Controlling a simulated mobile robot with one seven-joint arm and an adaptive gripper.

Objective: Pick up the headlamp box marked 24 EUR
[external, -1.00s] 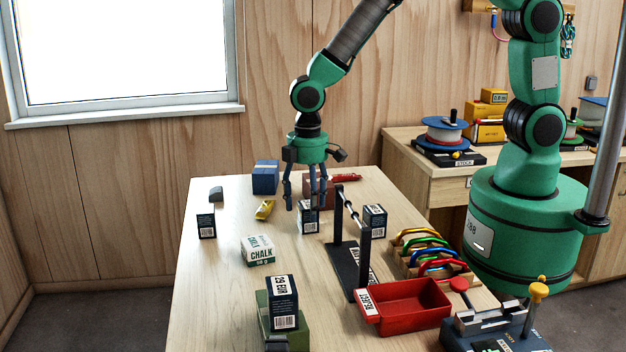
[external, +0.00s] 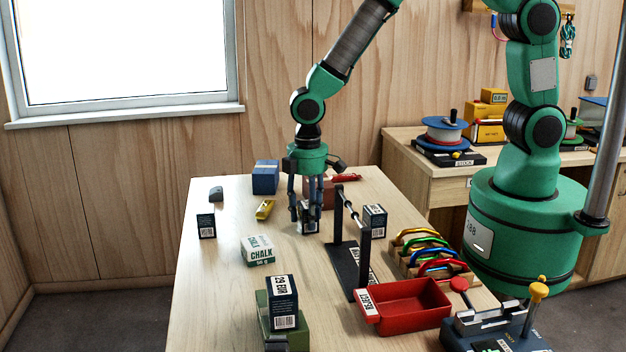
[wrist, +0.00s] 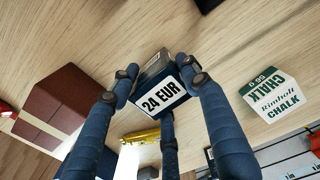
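The headlamp box marked 24 EUR (wrist: 163,96) is a small dark box with a white label, and the wrist view shows its label clearly. In the external view the box (external: 308,229) stands on the table behind the black bar stand, partly hidden by fingers. My gripper (external: 307,214) points straight down over it. In the wrist view the blue fingers of my gripper (wrist: 158,78) are spread around the box, one on each side and one below the label. They look close to its sides, and I cannot see firm contact.
A black bar stand (external: 349,262) is just right of the gripper. Similar dark boxes stand at left (external: 206,226), right (external: 375,220) and front (external: 283,302). A chalk box (external: 258,250), yellow item (external: 265,209), brown block (wrist: 56,98) and red reject tray (external: 405,305) are nearby.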

